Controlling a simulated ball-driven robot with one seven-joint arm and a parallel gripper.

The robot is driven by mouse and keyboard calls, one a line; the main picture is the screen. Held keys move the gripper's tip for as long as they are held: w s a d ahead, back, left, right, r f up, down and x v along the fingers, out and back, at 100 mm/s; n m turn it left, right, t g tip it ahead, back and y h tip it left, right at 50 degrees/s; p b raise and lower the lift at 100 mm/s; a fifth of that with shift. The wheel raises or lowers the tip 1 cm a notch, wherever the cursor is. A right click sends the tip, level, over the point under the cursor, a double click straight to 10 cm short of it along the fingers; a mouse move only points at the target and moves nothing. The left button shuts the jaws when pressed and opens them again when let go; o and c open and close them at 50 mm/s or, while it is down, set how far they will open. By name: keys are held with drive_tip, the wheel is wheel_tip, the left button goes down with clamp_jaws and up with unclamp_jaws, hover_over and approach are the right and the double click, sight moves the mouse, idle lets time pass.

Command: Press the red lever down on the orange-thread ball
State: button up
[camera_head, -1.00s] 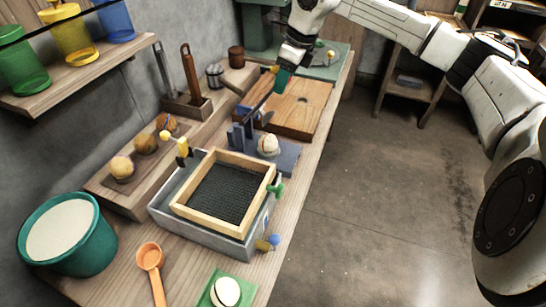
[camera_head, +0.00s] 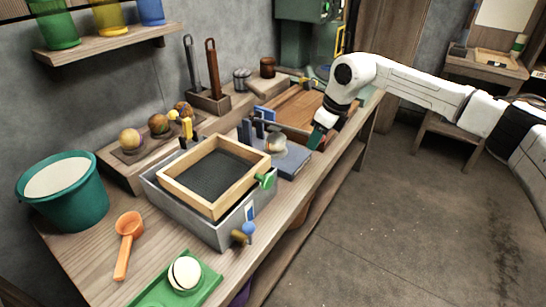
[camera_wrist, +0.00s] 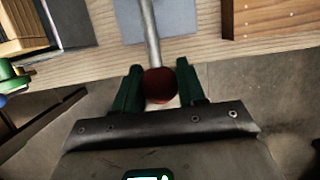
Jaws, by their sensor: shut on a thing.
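The red lever's dark red knob (camera_wrist: 160,86) sits between my green fingertips in the wrist view, at the end of a grey rod (camera_wrist: 149,28). My gripper (camera_head: 319,137) is shut on this knob, low at the bench's front edge, just right of the blue-grey press base (camera_head: 292,160). It also shows in the wrist view (camera_wrist: 160,90). A pale ball (camera_head: 276,146) sits on the press base below the blue uprights (camera_head: 259,124). Its thread colour is hard to make out, and the rod is hardly visible in the head view.
A wood-framed sieve (camera_head: 240,180) on a grey tray (camera_head: 205,227) stands left of the press. Three balls sit on a wooden block (camera_head: 110,166). A teal bucket (camera_head: 90,207), an orange scoop (camera_head: 129,225) and a green holder (camera_head: 204,283) are nearer. Open floor lies right.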

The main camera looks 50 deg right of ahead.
drive_tip(key=shift+s+f, duration=0.1)
drive_tip(key=shift+f, duration=0.55)
drive_tip(key=shift+f+b, duration=0.35)
drive_tip(key=shift+r, duration=0.1)
drive_tip(key=o, duration=1.4)
drive_tip(key=p+v, duration=0.5)
drive_tip(key=v, duration=0.3)
